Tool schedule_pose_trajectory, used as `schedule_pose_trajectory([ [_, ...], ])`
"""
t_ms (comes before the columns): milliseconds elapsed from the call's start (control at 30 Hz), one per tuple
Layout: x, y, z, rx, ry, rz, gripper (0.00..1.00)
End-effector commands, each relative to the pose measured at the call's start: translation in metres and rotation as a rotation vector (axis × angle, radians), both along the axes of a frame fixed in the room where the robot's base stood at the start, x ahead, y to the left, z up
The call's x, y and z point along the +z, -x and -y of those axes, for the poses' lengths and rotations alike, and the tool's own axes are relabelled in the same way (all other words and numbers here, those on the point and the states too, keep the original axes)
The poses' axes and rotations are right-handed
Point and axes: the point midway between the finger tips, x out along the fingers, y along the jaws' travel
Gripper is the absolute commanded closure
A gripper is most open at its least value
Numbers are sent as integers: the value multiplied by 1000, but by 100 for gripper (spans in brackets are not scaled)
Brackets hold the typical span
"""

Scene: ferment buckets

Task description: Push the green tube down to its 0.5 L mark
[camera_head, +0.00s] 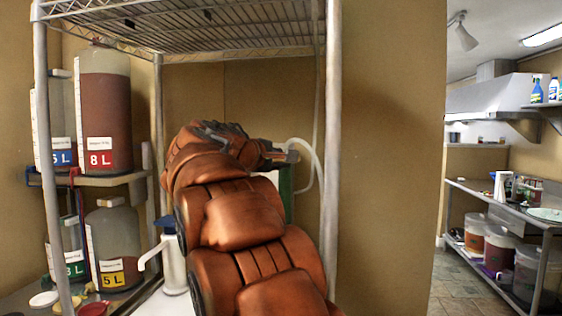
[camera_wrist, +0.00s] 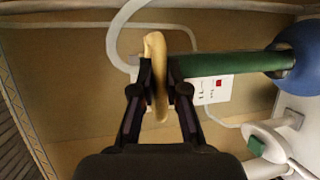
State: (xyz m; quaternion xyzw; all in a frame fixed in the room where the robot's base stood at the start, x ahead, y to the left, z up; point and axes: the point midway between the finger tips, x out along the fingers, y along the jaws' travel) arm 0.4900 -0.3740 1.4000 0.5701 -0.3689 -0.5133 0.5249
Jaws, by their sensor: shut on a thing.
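The green tube (camera_wrist: 225,64) lies across the wrist view, from beside my gripper's right finger to a blue round part (camera_wrist: 298,48) at the right edge. A sliver of the tube (camera_head: 287,190) shows behind my arm in the head view. My gripper (camera_wrist: 160,85) is shut on a pale tan piece (camera_wrist: 156,50) at the tube's left end; whether the two are joined is hard to tell. A white label with a red square (camera_wrist: 208,90) is beside the tube. The 0.5 L mark cannot be read. My arm hides most of the tube in the head view.
A white hose (camera_head: 317,160) curves beside the tube, near a rack post (camera_head: 332,120). A white pump bottle (camera_head: 173,262) stands left of my arm. Labelled buckets, one marked 8 L (camera_head: 104,110), stand at left. A wire shelf (camera_head: 190,25) is overhead.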

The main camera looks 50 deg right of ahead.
Motion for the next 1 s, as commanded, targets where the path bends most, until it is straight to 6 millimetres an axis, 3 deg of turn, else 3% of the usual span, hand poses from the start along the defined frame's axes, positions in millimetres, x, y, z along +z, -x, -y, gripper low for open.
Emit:
schedule_pose_trajectory([
  [433,-1,0,0,0,0,0,100],
  [567,-9,0,0,-1,-1,-1,100],
  [767,-42,1,1,-3,-1,-4,100],
  [1000,-96,1,0,-2,0,-2,100],
])
